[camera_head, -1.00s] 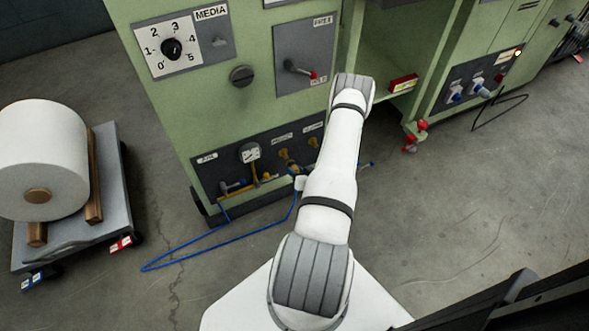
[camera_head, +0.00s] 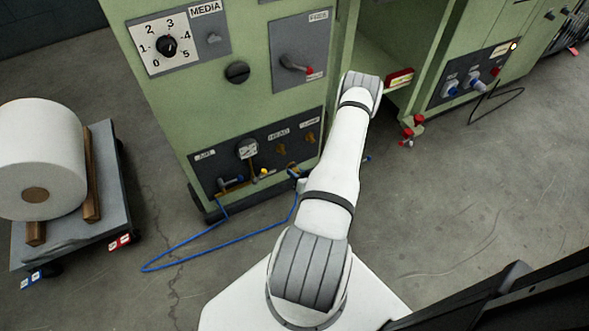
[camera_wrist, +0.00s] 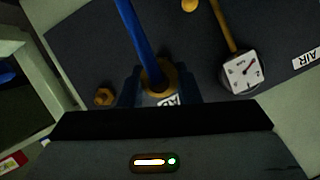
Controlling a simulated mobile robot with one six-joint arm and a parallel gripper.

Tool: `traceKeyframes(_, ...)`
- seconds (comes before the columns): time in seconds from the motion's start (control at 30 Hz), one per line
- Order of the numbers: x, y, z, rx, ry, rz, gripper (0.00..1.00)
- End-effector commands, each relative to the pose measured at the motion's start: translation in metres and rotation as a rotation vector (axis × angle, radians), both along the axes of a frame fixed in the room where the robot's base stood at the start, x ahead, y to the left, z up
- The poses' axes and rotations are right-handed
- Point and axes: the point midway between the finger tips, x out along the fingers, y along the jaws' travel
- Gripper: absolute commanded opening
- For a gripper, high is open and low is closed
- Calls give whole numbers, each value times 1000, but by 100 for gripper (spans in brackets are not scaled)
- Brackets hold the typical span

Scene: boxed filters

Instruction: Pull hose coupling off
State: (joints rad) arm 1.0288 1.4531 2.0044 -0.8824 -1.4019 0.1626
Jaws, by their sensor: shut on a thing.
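The hose coupling (camera_wrist: 158,76), a brass-coloured ring on the end of the blue hose (camera_wrist: 136,32), shows in the wrist view. My gripper (camera_wrist: 160,90) is shut on it, with a dark finger on each side. The coupling is in front of the dark panel; I cannot tell whether it still touches a fitting. In the head view my arm hides the gripper and the coupling. There the blue hose (camera_head: 205,250) loops over the floor and rises beside my arm toward the panel (camera_head: 262,150).
A pressure gauge (camera_wrist: 241,72) and a brass hex fitting (camera_wrist: 104,96) flank the grip. A lever (camera_head: 296,65) and a dial (camera_head: 167,46) sit higher on the green cabinet. A cart (camera_head: 108,190) with a white roll (camera_head: 40,150) stands left. Open floor lies to the right.

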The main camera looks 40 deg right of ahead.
Motion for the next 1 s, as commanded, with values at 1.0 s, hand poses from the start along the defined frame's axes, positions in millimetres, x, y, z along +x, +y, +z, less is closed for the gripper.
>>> traceKeyframes(1.0, -61, 14, 0, -1, -2, 0, 4)
